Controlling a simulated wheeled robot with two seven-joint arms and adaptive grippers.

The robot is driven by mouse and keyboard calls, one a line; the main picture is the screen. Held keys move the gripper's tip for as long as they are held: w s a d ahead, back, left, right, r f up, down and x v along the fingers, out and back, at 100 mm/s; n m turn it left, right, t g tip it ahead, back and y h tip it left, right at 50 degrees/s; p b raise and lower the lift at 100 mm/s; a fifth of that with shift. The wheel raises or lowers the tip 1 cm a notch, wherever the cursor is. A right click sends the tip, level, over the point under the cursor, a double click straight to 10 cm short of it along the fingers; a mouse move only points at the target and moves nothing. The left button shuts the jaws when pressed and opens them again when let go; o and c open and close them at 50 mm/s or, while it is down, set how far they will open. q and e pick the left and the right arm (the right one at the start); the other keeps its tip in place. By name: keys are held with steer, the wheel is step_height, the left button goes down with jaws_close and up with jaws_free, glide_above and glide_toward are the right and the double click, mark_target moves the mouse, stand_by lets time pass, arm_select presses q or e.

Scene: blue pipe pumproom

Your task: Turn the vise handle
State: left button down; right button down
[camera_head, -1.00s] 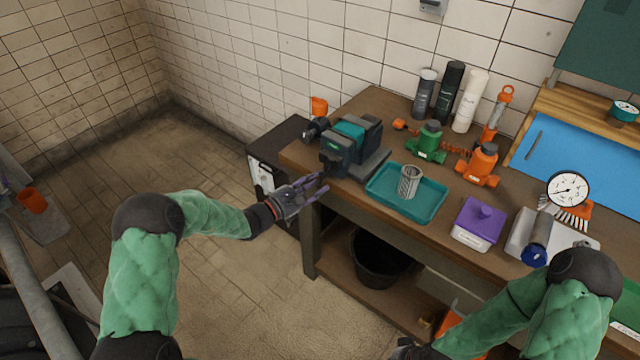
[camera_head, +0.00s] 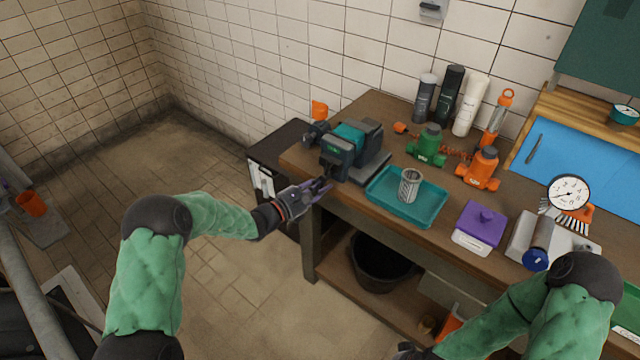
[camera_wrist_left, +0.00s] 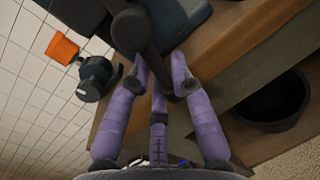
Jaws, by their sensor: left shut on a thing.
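The dark grey and teal vise (camera_head: 350,140) stands at the left end of the workbench; part of it also shows at the top of the left wrist view (camera_wrist_left: 172,22). Its dark bar handle (camera_wrist_left: 148,45) runs down between my purple fingers in the left wrist view. My left gripper (camera_head: 324,186) is at the front of the vise, shut on the handle. The wrist view also shows it (camera_wrist_left: 160,75), with fingers on both sides of the bar. My right gripper (camera_head: 408,350) is mostly cut off at the bottom of the head view.
A teal tray (camera_head: 378,196) with a mesh cup (camera_head: 409,184) lies right of the vise. A purple-lidded box (camera_head: 480,226), green (camera_head: 427,146) and orange (camera_head: 479,167) valve-like parts and a gauge (camera_head: 568,193) stand farther right. A black bucket (camera_head: 378,262) sits beneath the bench.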

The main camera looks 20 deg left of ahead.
arm_select(q)
steer(key=shift+d, duration=0.15)
steer(key=c, duration=1.2)
jaws_free()
steer(key=shift+o, duration=0.2)
steer(key=shift+s, duration=0.1)
steer(key=v, duration=1.2)
steer(key=shift+f, duration=0.1)
